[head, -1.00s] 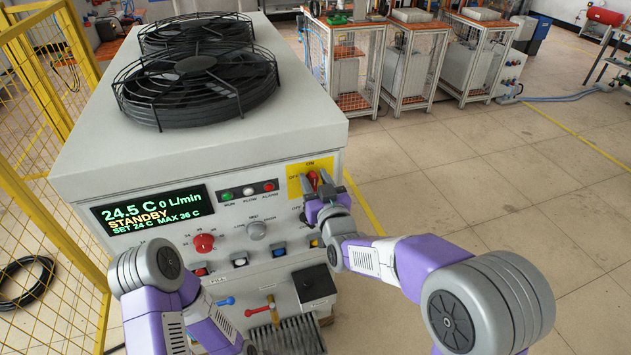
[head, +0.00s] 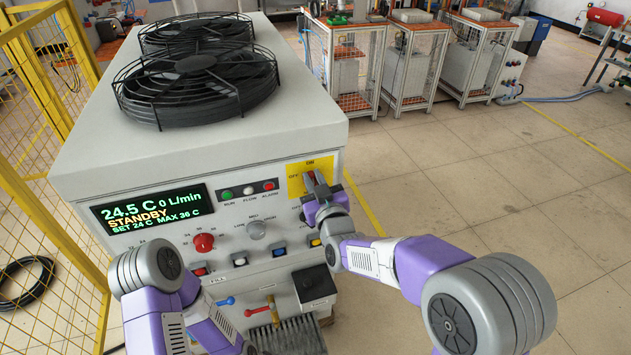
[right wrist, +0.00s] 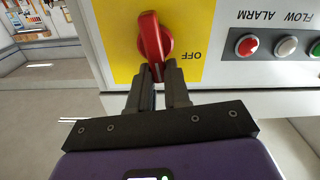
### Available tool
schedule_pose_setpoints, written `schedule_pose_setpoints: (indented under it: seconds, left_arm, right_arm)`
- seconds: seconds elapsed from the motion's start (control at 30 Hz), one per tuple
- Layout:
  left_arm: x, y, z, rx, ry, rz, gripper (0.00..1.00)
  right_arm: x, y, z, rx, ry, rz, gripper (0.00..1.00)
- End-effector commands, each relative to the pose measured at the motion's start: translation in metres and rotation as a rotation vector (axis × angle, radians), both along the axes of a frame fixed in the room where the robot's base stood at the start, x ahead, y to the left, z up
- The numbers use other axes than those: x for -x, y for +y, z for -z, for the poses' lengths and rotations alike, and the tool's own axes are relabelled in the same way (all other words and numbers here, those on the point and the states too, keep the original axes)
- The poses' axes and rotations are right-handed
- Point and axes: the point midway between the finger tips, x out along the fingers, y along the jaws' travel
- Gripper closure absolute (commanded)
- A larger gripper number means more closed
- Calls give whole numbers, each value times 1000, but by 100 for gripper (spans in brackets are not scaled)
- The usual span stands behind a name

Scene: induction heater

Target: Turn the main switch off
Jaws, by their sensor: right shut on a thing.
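The main switch is a red handle (right wrist: 154,42) on a yellow plate (head: 297,188) at the right of the machine's front panel. The plate is marked ON at its top and OFF at its left. My right gripper (head: 315,184) is at the switch; in the right wrist view its two fingertips (right wrist: 156,74) are shut on the end of the handle. In that view the handle stands nearly upright, slightly tilted, with OFF to its right. The head view partly hides the handle behind the gripper. My left arm is low at the front; its fingers are not visible.
The display (head: 151,208) reads STANDBY. A red knob (head: 204,242), a grey selector (head: 256,230) and several coloured buttons lie left of the switch. Blue and red valve handles sit below.

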Motion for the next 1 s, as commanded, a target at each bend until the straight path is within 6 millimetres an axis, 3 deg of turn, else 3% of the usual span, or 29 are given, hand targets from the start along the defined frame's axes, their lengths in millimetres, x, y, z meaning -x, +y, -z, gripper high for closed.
schedule_pose_setpoints:
  seconds: [0.6,1.0]
  left_arm:
    - [0,0,6,0,0,0,100]
    - [0,0,5,0,0,0,100]
  right_arm:
    - [4,13,8,534,-169,0,100]
    - [5,16,13,772,-246,2,100]
